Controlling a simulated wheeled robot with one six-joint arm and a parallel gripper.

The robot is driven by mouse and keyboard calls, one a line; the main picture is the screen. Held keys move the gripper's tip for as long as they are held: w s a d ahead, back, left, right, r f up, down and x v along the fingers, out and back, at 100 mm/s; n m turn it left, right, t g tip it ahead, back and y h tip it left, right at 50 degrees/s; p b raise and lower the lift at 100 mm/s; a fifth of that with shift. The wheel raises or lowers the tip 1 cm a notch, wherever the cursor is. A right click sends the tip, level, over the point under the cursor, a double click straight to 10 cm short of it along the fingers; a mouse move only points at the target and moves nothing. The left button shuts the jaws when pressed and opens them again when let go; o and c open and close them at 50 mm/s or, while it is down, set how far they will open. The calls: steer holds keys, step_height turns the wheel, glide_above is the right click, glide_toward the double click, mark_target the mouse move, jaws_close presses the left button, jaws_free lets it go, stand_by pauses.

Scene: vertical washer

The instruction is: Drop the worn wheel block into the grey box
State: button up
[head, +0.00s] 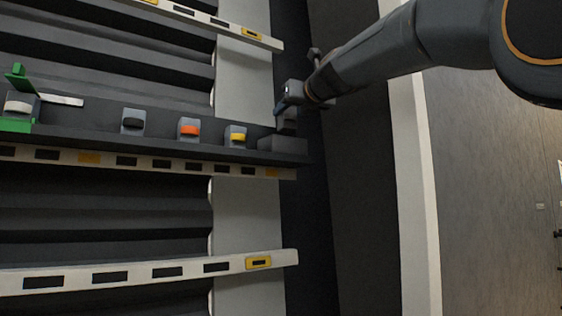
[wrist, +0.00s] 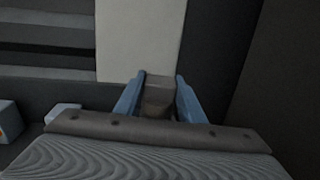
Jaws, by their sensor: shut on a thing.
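My gripper (head: 283,106) is at the right end of the shelf, above the grey box (head: 283,144). In the wrist view its two blue fingers (wrist: 158,98) are shut on a small grey block (wrist: 159,80), taken as the worn wheel block. The block's lower part is dark brownish, and its wheel cannot be made out. In the head view the block is mostly hidden by the fingers and hangs just over the box. Whether it touches the box cannot be told. The inside of the box is not visible.
On the shelf (head: 160,148) stand grey blocks with a black wheel (head: 132,121), an orange wheel (head: 189,130) and a yellow wheel (head: 236,136). A green holder (head: 16,124) with a pale wheel stands at the far left. A dark wall is right of the box.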

steer(key=o, duration=1.2)
steer(key=shift+s+d, duration=0.1)
steer(key=b+v, duration=0.2)
steer(key=v, duration=0.5)
steer(key=shift+s+d+b, duration=0.15)
steer(key=shift+s+b, duration=0.15)
steer(key=shift+b, duration=0.1)
